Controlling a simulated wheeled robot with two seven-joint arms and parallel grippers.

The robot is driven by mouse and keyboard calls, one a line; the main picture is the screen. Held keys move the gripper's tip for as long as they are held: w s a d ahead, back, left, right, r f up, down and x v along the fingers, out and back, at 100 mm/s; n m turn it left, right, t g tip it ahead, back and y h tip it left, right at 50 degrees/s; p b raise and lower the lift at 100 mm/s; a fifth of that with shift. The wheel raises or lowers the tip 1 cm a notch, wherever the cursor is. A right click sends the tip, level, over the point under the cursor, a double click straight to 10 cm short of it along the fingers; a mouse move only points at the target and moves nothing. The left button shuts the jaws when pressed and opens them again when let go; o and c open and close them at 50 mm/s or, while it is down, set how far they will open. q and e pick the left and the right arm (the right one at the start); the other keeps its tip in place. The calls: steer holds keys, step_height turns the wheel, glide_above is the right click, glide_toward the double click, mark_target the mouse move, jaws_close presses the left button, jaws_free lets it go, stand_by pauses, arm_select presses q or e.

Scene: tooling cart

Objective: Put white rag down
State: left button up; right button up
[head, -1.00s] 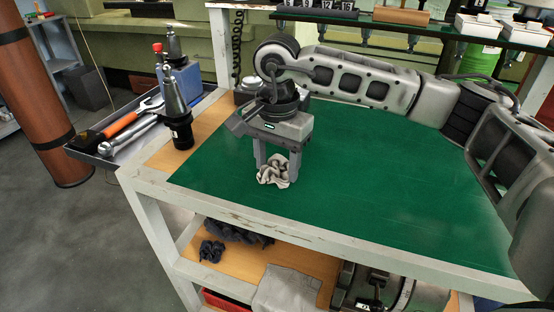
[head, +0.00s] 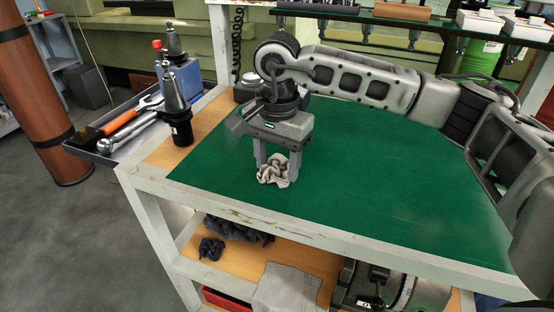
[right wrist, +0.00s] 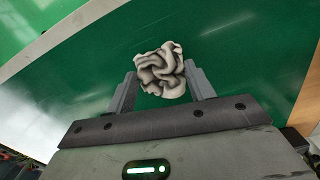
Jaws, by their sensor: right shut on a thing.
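The white rag (head: 273,170) is a crumpled, off-white bundle at the green mat (head: 390,190) on the cart's top. My right gripper (head: 277,172) points down with its fingers on either side of the rag and is shut on it. In the right wrist view the rag (right wrist: 161,71) sits between the two fingertips (right wrist: 160,85), with green mat behind it. The rag looks at or very near the mat; whether it touches cannot be told for sure. My left gripper is not in view.
A side tray (head: 100,152) with tools is at the left. A black-based tool holder (head: 180,130) stands on the wooden strip left of the mat. Dark rags (head: 212,248) lie on the lower shelf. The mat right of the rag is clear.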

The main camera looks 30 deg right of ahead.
steer(key=o, duration=1)
